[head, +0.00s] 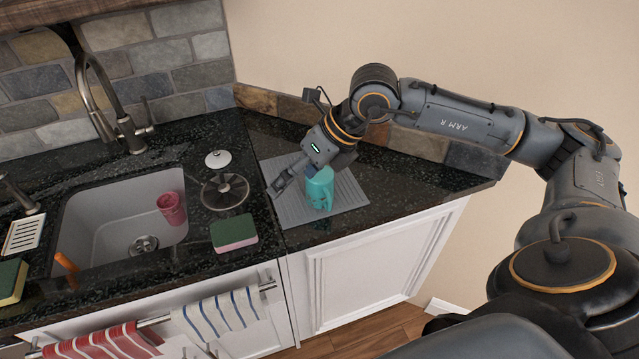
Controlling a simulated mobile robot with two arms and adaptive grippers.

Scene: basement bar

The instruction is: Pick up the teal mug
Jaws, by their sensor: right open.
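The teal mug (319,189) stands on a grey ribbed mat (347,195) on the dark counter, right of the sink. My right gripper (275,190) reaches down from the upper right, its fingers just left of the mug. It is open, and no object shows in it. The wrist above it partly covers the mug's upper edge. I cannot tell whether a finger touches the mug. My left gripper is not in view.
Left of the mat are a sink strainer (225,191), a white-lidded item (218,159) and a green and pink sponge (233,233). The sink (110,225) holds a pink cup (172,208). A tall faucet (92,100) rises behind it. The counter right of the mat is clear.

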